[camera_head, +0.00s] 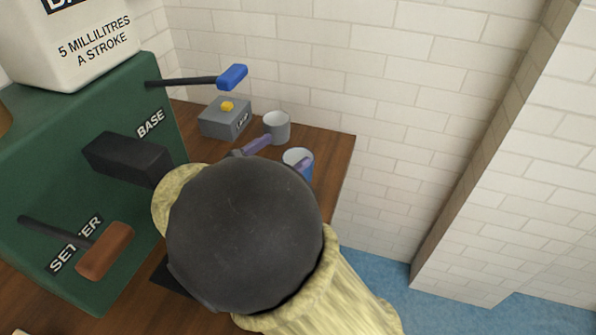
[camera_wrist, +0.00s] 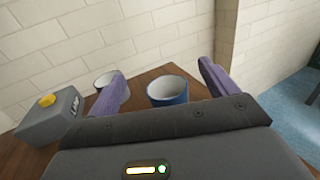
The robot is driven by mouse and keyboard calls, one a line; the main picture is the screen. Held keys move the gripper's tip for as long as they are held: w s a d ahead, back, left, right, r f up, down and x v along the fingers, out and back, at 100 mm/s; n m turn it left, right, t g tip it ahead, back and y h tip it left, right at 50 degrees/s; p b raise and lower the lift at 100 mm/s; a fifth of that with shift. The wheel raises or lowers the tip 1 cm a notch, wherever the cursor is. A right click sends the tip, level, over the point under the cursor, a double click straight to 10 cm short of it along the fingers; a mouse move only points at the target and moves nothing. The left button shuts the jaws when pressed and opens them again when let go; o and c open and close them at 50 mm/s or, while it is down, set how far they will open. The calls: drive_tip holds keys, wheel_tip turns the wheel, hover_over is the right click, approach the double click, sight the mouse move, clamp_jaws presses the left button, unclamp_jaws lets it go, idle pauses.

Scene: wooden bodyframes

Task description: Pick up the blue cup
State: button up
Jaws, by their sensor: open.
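The blue cup (camera_head: 299,159) stands upright on the wooden counter near its right end, partly hidden behind my arm in the head view. In the wrist view the blue cup (camera_wrist: 168,92) shows its white inside and blue outer wall, between and beyond my two purple fingers. My gripper (camera_wrist: 164,82) is open and empty, its fingers spread to either side of the cup in the picture. I cannot tell whether a finger touches the blue cup.
A grey cup (camera_head: 277,127) stands just left of the blue cup. A grey box with a yellow button (camera_head: 225,117) sits behind it. A green machine (camera_head: 60,150) with levers stands at left. The wooden counter (camera_head: 335,150) ends right of the cup, near a brick wall.

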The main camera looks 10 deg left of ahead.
wheel_tip(320, 180, down, 6)
drive_tip(key=shift+f+b, duration=0.2)
drive_tip(key=shift+b, duration=0.35)
drive_tip(key=shift+w+d+r, duration=0.1)
drive_tip(key=shift+w+d, duration=0.15)
drive_tip(key=shift+w, duration=0.35)
drive_tip(key=shift+x, duration=3.15)
drive_tip(key=c, duration=1.2)
drive_tip(key=shift+o, duration=0.2)
wheel_tip(320, 180, up, 10)
drive_tip(key=p, duration=0.1)
